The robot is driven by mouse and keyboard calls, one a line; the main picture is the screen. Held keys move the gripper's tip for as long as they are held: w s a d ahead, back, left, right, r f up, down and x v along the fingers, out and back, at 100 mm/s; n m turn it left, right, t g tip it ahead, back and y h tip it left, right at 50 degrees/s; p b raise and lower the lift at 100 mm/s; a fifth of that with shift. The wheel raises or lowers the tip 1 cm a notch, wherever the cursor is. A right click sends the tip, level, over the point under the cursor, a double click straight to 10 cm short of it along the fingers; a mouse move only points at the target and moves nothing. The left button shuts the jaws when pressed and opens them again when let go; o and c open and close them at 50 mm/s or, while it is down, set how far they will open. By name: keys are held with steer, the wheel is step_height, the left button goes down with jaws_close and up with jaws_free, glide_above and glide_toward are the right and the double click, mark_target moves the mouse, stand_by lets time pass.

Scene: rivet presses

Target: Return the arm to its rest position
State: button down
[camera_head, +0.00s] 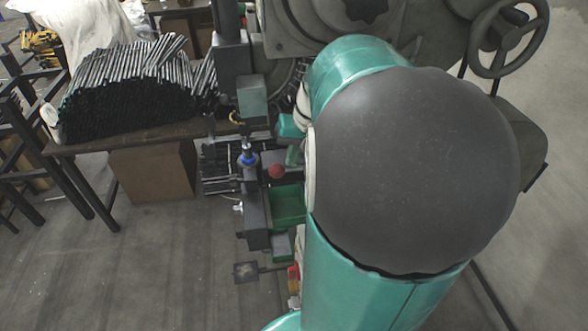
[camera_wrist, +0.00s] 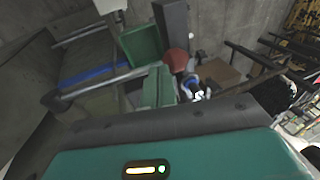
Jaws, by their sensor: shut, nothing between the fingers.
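My arm fills the right half of the head view, with its large dark joint (camera_head: 415,170) and teal links in front of the machine. My gripper (camera_wrist: 159,88) shows in the wrist view as two green fingers closed together with nothing between them. In the head view only a small green part of my gripper (camera_head: 292,156) shows beside the arm. It is close to the red ball knob (camera_head: 276,171) of the press, which also shows just beyond the fingers in the wrist view (camera_wrist: 177,61). I cannot tell the exact gap.
The press (camera_head: 256,215) carries a green bin (camera_head: 288,207) and a blue-ringed spindle (camera_head: 248,157). A table (camera_head: 95,144) at left bears a heap of dark rods (camera_head: 125,95). A brown box (camera_head: 152,170) stands below. A handwheel (camera_head: 480,42) is upper right. The floor at lower left is clear.

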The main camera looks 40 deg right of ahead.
steer(key=shift+s+d+r, duration=0.15)
steer(key=shift+d+r, duration=0.05)
steer(key=shift+r, duration=0.15)
stand_by(0.3)
steer(key=s+a+r+n+t, duration=0.1)
steer(key=s+a+n, duration=0.1)
steer(key=a, duration=0.6)
steer(key=s+a+r+n+t+h, duration=0.1)
steer(key=s+a+r+n, duration=0.1)
steer(key=a, duration=0.6)
steer(key=s+a+r+n, duration=0.1)
steer(key=s+a+n, duration=0.1)
steer(key=a, duration=0.7)
steer(key=shift+s+r+n+t+h, duration=0.3)
steer(key=shift+r+n+t, duration=0.1)
steer(key=shift+n, duration=0.1)
steer(key=shift+a, duration=0.1)
